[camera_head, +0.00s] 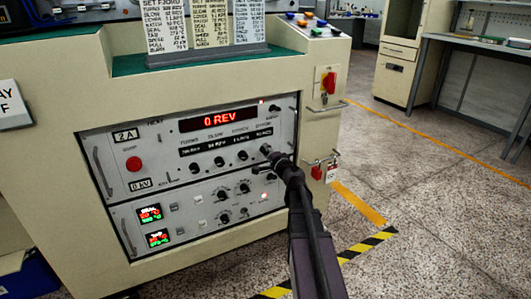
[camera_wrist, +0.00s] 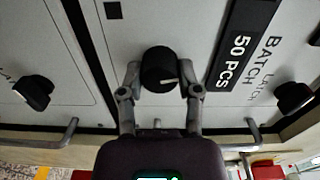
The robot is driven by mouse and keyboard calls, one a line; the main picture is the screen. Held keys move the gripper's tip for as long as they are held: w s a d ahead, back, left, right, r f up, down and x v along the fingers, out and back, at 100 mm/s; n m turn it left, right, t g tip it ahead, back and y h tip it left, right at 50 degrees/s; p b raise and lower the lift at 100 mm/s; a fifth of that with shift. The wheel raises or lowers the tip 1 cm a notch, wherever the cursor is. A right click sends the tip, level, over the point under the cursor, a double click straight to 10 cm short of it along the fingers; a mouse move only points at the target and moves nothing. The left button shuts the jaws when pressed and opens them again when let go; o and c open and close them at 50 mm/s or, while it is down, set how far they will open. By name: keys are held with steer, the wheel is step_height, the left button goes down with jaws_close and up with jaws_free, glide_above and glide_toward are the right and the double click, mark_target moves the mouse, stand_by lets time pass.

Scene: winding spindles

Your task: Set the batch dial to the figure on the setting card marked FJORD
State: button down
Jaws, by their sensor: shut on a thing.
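The batch dial is a black round knob with a white pointer mark (camera_wrist: 158,66) in the wrist view. My gripper (camera_wrist: 160,88) is shut on the dial, one finger on each side. In the head view my gripper (camera_head: 272,155) is at the right end of the knob row on the upper panel (camera_head: 150,185) and hides much of the dial. The FJORD card (camera_head: 165,25) is the left one of three cards on top of the cabinet; its lines are too small to read surely.
A red display (camera_head: 219,118) reads 0 REV. Other knobs (camera_head: 220,162) stand left of the dial, and two neighbouring knobs show in the wrist view (camera_wrist: 33,91) (camera_wrist: 293,97). A red switch (camera_head: 328,84) and a red padlock (camera_head: 317,173) are at the cabinet's right edge.

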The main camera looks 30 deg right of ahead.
steer(key=shift+w+d, duration=0.1)
steer(key=shift+c, duration=1.5)
jaws_free()
steer(key=shift+s, duration=0.2)
steer(key=shift+s, duration=0.55)
steer(key=s, duration=1)
steer(key=shift+s+d, duration=0.15)
steer(key=shift+s, duration=0.15)
